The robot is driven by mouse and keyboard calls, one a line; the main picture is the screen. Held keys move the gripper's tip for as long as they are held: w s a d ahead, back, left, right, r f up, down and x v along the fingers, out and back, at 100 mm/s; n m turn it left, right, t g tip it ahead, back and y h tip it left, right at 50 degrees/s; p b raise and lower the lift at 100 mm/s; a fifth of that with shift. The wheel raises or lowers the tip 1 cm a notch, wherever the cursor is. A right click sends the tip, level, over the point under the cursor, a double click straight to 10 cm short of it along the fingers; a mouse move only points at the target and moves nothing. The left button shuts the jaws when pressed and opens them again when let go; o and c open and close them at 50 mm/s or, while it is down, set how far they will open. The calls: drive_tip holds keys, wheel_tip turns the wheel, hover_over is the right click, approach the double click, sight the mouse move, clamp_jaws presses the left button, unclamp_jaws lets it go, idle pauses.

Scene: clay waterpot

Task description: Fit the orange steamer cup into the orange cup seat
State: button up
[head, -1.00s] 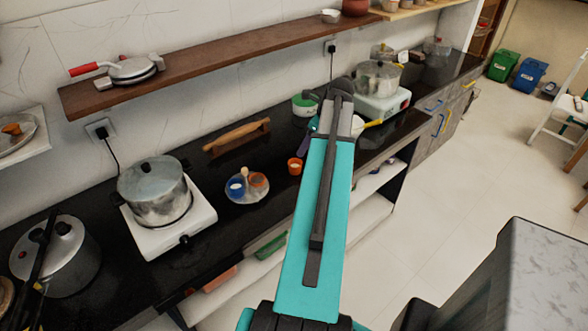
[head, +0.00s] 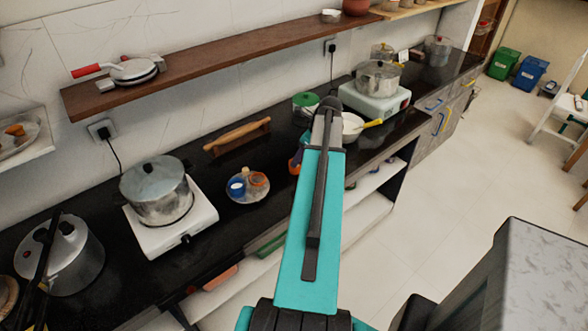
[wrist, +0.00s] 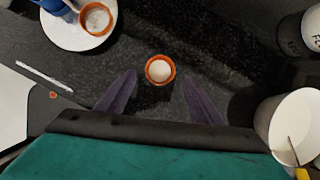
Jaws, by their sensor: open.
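A small orange cup (wrist: 160,69) with pale contents stands alone on the dark counter in the wrist view. My gripper (wrist: 160,76) is open, its two purple fingers pointing toward this cup, one to each side in the picture and apart from it. In the head view my arm mostly hides the cup. A white plate (wrist: 72,36) at the upper left holds a second orange round piece (wrist: 96,18) with a pale inside, which looks like the cup seat, beside a blue piece (wrist: 54,6). The plate (head: 250,197) also shows left of my arm in the head view.
A white bowl (wrist: 292,112) with a yellow-handled utensil is close on the right. A white container with dark lettering (wrist: 312,28) stands at the upper right. A pot (head: 157,193) on a white stove and a wooden-handled item (head: 237,135) are left of my arm.

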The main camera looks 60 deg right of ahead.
drive_tip(key=shift+w+f, duration=0.1)
drive_tip(key=shift+p+x, duration=0.9)
drive_tip(key=shift+x, duration=0.3)
drive_tip(key=shift+p+x, duration=0.35)
drive_tip(key=shift+x, duration=0.95)
drive_tip(key=c, duration=1.1)
drive_tip(key=shift+r+b, duration=0.95)
drive_tip(key=shift+r, duration=0.8)
drive_tip(key=shift+s+a+r+b, duration=0.25)
drive_tip(key=shift+s+a+b, duration=0.35)
drive_tip(key=shift+s, duration=2.05)
drive_tip(key=shift+s+a+r+b, duration=0.3)
drive_tip(key=shift+s+b, duration=0.55)
drive_tip(key=shift+s, duration=1.75)
drive_tip(key=shift+s+a+r+b, duration=0.35)
drive_tip(key=shift+s+b, duration=0.35)
drive_tip(key=shift+s, duration=1.95)
